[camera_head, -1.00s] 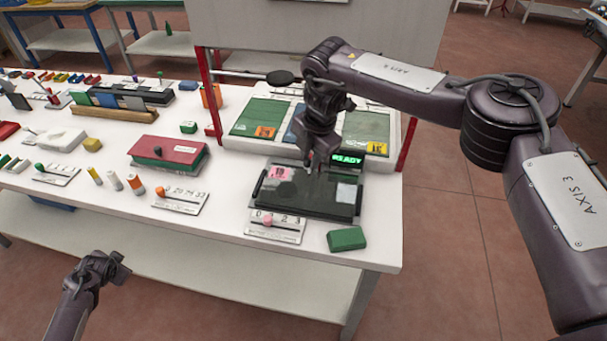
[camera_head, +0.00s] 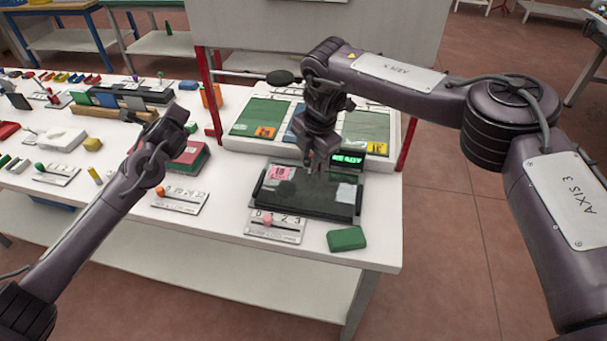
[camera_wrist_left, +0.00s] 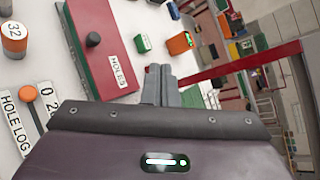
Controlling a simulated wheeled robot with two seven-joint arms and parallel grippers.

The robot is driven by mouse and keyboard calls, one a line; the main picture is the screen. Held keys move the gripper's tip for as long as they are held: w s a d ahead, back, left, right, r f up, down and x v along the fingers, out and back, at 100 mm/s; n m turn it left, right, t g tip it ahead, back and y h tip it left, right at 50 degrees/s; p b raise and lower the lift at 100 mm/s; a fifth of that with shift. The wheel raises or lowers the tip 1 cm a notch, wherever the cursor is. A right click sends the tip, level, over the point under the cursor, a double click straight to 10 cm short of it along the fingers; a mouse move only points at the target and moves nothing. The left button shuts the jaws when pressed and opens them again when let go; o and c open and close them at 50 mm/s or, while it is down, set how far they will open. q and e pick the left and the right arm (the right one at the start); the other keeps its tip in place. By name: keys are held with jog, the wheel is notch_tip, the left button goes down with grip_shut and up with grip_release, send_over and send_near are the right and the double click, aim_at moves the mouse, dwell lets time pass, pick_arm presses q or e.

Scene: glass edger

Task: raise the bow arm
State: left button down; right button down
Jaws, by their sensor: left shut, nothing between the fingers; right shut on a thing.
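No part is labelled as the bow arm. A thin pale rod with a black oval end (camera_head: 281,77) sticks out beside the left red post (camera_head: 210,95) behind the bench machine. My left gripper (camera_head: 183,113) is shut and empty, above the bench near the red box and left of that post. In the left wrist view its fingertips (camera_wrist_left: 158,83) are together, with the red post (camera_wrist_left: 245,62) just beyond and apart from them. My right gripper (camera_head: 318,165) is shut at the far edge of a dark glassy plate (camera_head: 305,195) with a pink label; its fingers' contact is hard to see.
A red box (camera_wrist_left: 105,45) lies below my left gripper. A small green block (camera_wrist_left: 142,43) and an orange block (camera_wrist_left: 179,43) stand beyond it. The machine bed (camera_head: 258,113) has green panels and a READY display (camera_head: 347,159). A green block (camera_head: 346,239) lies at the front edge.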

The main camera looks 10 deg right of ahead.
jog(key=shift+w+d, duration=0.1)
jog(key=shift+w, duration=0.1)
pick_arm(q)
jog(key=s+d+f+m+h, duration=0.1)
jog(key=s+d+m, duration=0.2)
jog(key=d, duration=0.4)
jog(key=s+d+m+t+h, duration=0.1)
jog(key=s+d+m, duration=0.25)
jog(key=d, duration=0.25)
jog(key=s+d+f+m+h, duration=0.1)
jog(key=s+d+m, duration=0.1)
jog(key=d+m, duration=0.35)
jog(key=s+d+f+m+g+h, duration=0.1)
jog(key=s+d+f+m+h, duration=0.15)
jog(key=s+d, duration=0.35)
jog(key=s+d+f+m+h, duration=0.1)
jog(key=s+d+f+m, duration=0.3)
jog(key=s, duration=0.3)
jog(key=shift+y, duration=0.25)
jog(key=x, duration=0.8)
jog(key=shift+w+d+f, duration=0.1)
jog(key=shift+w, duration=0.2)
jog(key=shift+w+d+r, duration=0.2)
jog(key=shift+d+r, duration=0.1)
jog(key=shift+r, duration=0.25)
jog(key=shift+w+d+r, duration=0.2)
jog(key=shift+d+r, duration=0.1)
jog(key=shift+r, duration=0.3)
jog(key=shift+d+r, duration=0.15)
jog(key=shift+r, duration=0.4)
